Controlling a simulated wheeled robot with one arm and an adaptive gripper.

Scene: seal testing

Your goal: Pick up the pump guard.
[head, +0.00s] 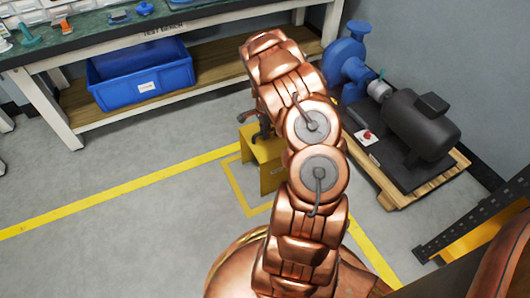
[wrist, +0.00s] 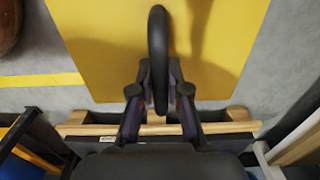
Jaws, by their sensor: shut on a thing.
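The pump guard (head: 270,174) is a yellow sheet-metal cover, partly hidden behind my arm in the head view. It is at the yellow floor square, and I cannot tell whether it touches the floor. In the wrist view, its flat yellow top (wrist: 100,40) fills the upper middle, with a black loop handle (wrist: 158,35) standing out from it. My gripper (wrist: 160,92) has one finger on each side of the handle and is shut on it. In the head view my gripper (head: 262,133) shows only in part, just above the guard.
A blue pump (head: 347,58) and dark motor (head: 415,125) sit on a wooden pallet (head: 440,180) close right of the guard. A test bench (head: 100,40) with a blue bin (head: 140,75) on its shelf stands behind. The floor (head: 120,215) at left is clear.

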